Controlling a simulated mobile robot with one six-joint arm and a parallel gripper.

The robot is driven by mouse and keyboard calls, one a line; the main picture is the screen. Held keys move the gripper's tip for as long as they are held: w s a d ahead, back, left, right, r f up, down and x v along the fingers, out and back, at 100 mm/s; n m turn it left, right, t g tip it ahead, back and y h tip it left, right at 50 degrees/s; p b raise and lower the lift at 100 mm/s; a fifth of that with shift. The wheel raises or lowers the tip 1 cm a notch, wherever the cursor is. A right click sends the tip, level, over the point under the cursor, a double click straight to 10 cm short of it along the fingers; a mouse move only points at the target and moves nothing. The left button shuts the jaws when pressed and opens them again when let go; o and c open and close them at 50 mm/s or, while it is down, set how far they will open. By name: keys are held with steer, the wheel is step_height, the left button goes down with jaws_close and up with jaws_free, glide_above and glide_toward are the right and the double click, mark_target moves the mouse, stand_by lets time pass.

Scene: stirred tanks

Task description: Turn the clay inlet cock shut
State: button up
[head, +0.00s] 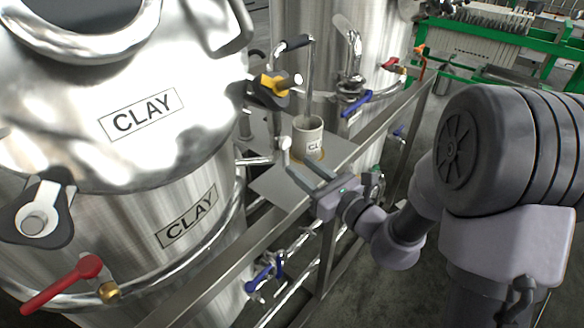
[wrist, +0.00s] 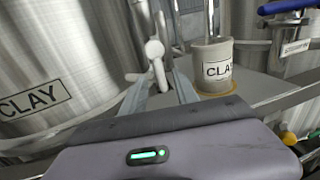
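The clay tank (head: 90,110) is a large steel vessel with CLAY labels at the left; its wall also shows in the wrist view (wrist: 60,60). A small pale-handled cock (head: 283,145) sits on a pipe just right of this tank. In the wrist view its pale handle (wrist: 156,58) stands between my fingers, apart from them as far as I can tell. I see no label naming it the inlet cock. My gripper (head: 303,168) is open, its fingertips just short of this cock. The wrist view also shows both fingers of my gripper (wrist: 160,88) spread.
A grey pot (head: 308,139) marked "CLA…" stands on a metal shelf (head: 275,188), close right of my fingers. A red lever (head: 63,284), a yellow-handled fitting (head: 273,83) and blue-handled valves (head: 356,103) are nearby. A steel rail (head: 215,263) runs below my gripper.

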mark_target(288, 158)
steer(key=x, duration=0.4)
steer(key=shift+w+a, duration=0.1)
jaws_close()
stand_by(1.3)
